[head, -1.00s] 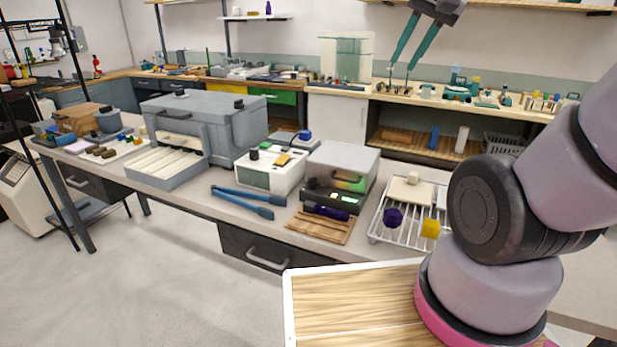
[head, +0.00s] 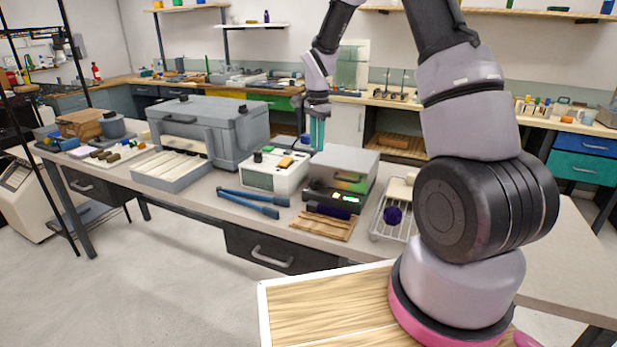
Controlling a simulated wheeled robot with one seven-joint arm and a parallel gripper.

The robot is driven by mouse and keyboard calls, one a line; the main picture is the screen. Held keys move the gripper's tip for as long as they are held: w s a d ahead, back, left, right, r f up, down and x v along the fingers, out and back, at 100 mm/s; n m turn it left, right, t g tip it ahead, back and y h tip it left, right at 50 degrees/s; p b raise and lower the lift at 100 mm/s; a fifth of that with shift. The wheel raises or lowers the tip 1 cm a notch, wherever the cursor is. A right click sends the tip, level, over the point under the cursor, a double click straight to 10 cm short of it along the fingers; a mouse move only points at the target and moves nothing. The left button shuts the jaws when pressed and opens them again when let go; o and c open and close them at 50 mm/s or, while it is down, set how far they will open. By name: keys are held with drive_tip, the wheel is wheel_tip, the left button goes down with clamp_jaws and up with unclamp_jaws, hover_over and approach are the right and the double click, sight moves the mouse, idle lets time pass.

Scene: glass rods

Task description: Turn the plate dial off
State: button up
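A white box-shaped device (head: 272,178) stands on the near bench, with a black knob (head: 258,156) and an orange piece (head: 286,162) on its top. Behind it lies a low grey unit with a blue piece (head: 305,139) near my fingers. I cannot tell for certain which of these is the plate dial. My gripper (head: 317,148) points down, with its teal fingers close together in this view, above or behind the gap between the white device and the grey box. Whether the tips touch anything, or how far apart they are, is unclear.
A grey box with a green-lit display (head: 340,180) stands right of the white device. Blue tongs (head: 250,203) and a wooden slatted mat (head: 322,224) lie in front. A large grey oven-like box (head: 210,130) is at left, a wire rack (head: 380,232) at right.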

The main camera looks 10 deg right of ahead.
sight(315, 179)
drive_tip(key=f, duration=1.1)
drive_tip(key=shift+w+a+f, duration=0.1)
drive_tip(key=shift+a+f, duration=0.1)
drive_tip(key=shift+f, duration=0.2)
drive_tip(key=shift+c, duration=0.3)
clamp_jaws()
